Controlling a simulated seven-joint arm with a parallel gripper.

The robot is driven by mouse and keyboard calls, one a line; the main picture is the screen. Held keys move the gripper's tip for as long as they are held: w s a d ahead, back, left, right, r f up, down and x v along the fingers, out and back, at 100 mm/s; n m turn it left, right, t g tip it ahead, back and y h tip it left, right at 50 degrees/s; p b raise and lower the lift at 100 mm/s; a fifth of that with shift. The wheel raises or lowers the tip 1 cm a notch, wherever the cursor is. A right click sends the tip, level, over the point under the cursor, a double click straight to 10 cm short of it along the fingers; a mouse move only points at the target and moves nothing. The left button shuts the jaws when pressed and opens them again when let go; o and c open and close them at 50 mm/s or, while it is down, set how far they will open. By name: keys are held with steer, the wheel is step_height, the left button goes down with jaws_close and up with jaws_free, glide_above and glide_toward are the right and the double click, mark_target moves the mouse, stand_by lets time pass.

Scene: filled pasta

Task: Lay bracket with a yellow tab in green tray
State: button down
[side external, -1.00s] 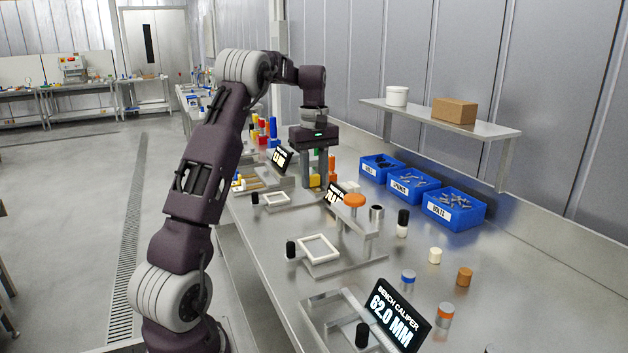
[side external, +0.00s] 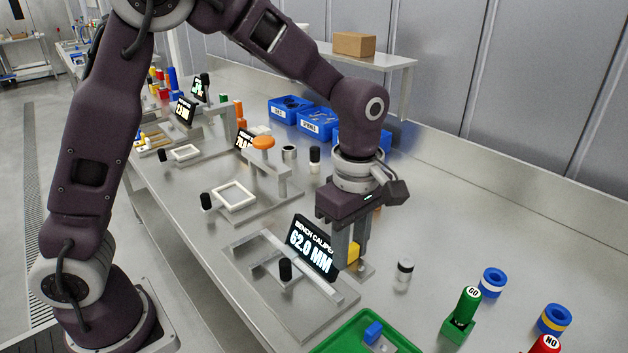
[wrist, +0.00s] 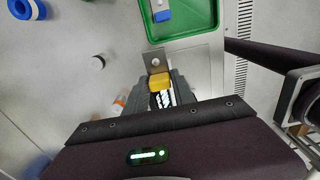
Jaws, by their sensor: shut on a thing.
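My gripper (side external: 347,258) is shut on a bracket with a yellow tab (side external: 353,252), above the bench just right of the bench caliper. In the wrist view the yellow tab (wrist: 160,81) is between my fingertips (wrist: 161,92), and the bracket's grey plate (wrist: 153,58) juts out toward the green tray. The green tray (side external: 330,344) is at the bottom edge of the side view, partly cut off. In the wrist view the tray (wrist: 184,37) is at the top, beyond the bracket. A bracket with a blue tab (side external: 374,331) lies in the tray.
The bench caliper (side external: 312,250) with its display stands beside my gripper. A clear-sided cylinder with a black top (side external: 404,270), a green GO gauge (side external: 466,307), a red gauge (side external: 546,344) and blue rings (side external: 493,281) stand to the right. Blue bins (side external: 318,124) line the back.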

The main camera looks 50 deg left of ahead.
steer(key=s+d+f, duration=0.2)
steer(key=s+d, duration=0.6)
steer(key=s, duration=0.1)
steer(key=shift+s+d, duration=0.25)
steer(key=shift+s, duration=0.15)
steer(key=shift+f, duration=3.3)
steer(key=shift+f, duration=0.1)
steer(key=shift+f, duration=0.45)
steer(key=c, duration=1)
jaws_free()
steer(key=shift+o, duration=0.2)
